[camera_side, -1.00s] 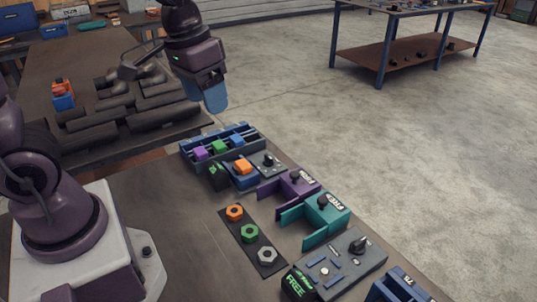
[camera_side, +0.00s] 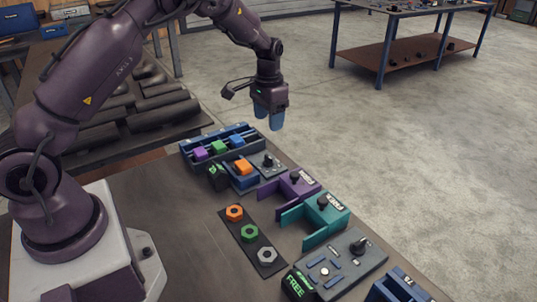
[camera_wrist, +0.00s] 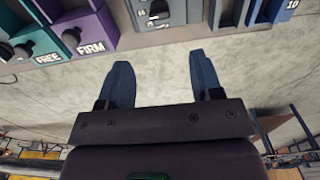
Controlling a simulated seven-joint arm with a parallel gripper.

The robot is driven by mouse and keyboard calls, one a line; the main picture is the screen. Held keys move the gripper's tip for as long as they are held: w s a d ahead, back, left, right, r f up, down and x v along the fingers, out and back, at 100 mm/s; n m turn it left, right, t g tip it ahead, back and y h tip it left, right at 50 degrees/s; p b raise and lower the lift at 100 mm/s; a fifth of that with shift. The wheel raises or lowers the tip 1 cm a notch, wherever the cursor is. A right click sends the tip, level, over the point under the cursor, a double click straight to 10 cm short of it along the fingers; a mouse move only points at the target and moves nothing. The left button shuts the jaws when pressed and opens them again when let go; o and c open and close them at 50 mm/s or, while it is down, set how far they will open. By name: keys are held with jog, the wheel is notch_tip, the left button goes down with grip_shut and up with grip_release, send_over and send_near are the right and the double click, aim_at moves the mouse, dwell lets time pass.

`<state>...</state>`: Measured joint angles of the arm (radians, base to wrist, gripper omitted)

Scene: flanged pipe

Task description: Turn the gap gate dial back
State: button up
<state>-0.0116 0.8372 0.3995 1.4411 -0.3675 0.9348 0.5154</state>
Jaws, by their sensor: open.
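Several black dials show, and I cannot tell which one is the gap gate's. One is on the teal fixture marked FREE (camera_side: 316,218), with its dial (camera_side: 323,202). One is on the purple fixture marked FIRM (camera_side: 290,188), with its dial (camera_side: 295,178). A grey plate beside the blue bin has a dial (camera_side: 268,160), also in the wrist view (camera_wrist: 158,10). The front grey panel has another dial (camera_side: 358,246). My gripper (camera_side: 271,122) is open and empty, in the air above the far end of the row. Its two blue fingers are apart in the wrist view (camera_wrist: 163,78).
A blue rack (camera_side: 188,158) with purple, green and blue blocks stands at the back. An orange block (camera_side: 243,168) sits in a small blue bin. A dark strip (camera_side: 240,233) holds orange, green and grey nuts. A green FREE display (camera_side: 297,285) stands at the front.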

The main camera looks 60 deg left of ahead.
aim_at(268, 156)
notch_tip(268, 156, down, 12)
jog(key=shift+r, duration=0.1)
dwell(0.4)
jog(key=c, duration=0.9)
